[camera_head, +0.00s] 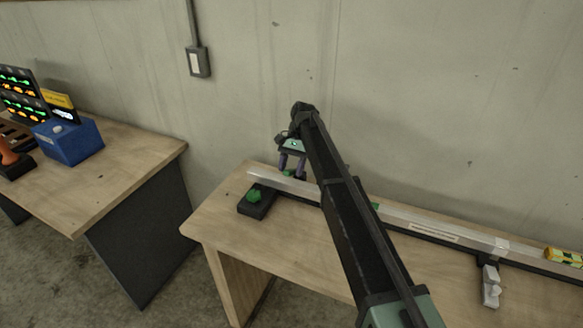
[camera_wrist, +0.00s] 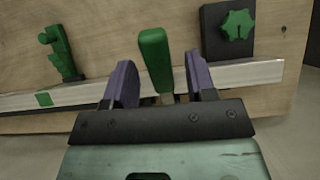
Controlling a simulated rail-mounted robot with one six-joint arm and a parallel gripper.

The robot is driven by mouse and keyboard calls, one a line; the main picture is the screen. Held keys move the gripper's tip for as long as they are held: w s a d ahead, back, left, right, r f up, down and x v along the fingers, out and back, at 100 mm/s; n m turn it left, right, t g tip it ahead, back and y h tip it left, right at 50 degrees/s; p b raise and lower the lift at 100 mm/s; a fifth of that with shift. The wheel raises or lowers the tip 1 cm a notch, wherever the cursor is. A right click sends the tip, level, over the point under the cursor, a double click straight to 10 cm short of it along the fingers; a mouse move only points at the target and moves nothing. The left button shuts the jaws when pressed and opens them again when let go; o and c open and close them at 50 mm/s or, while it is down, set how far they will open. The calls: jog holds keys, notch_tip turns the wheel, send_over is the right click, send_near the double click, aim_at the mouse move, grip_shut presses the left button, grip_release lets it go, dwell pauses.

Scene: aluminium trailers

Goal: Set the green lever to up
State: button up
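The green lever (camera_wrist: 155,58) shows in the middle of the wrist view, with a rounded green grip and a pale stem below it. It stands in front of the silver rail (camera_wrist: 245,74), between the two purple fingers of my gripper (camera_wrist: 160,74). Gaps show on both sides, so the gripper is open around it and not touching it. In the head view my gripper (camera_head: 291,162) is over the left end of the rail (camera_head: 262,177); only a bit of green (camera_head: 289,173) shows there. I cannot tell the lever's exact tilt.
A green knob (camera_wrist: 238,25) on a black block (camera_wrist: 210,36) is close beside the lever. A green clamp-like part (camera_wrist: 62,52) stands on the other side. The wooden table (camera_head: 222,222) meets a concrete wall (camera_head: 430,90). A blue box (camera_head: 68,142) is on another table.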

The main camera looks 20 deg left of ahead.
aim_at(291, 169)
notch_tip(291, 169, up, 20)
jog(key=p, duration=2)
